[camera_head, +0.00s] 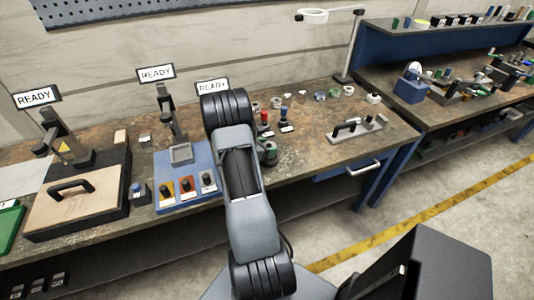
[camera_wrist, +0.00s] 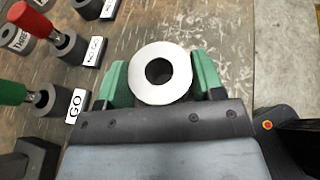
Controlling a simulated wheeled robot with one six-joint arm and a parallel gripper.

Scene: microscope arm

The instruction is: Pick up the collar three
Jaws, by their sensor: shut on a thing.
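My gripper (camera_wrist: 160,66) shows in the wrist view with its two green fingers shut on a pale ring-shaped collar (camera_wrist: 180,74). The collar has a round dark hole and sits between the fingers, seen from its flat end. No label shows on that face. A grey round piece (camera_wrist: 17,40) at the upper left of the wrist view carries lettering that reads "THRE", cut off by the frame and partly covered by a red handle. In the head view my own arm hides the gripper and the held collar.
A red-handled gauge (camera_wrist: 30,20) and a green-handled gauge (camera_wrist: 12,93) lie left of my gripper, near "NO GO" and "GO" labels. Several small rings (camera_head: 320,95) stand along the back of the bench. A rack with a handle (camera_head: 357,128) stands at the right.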

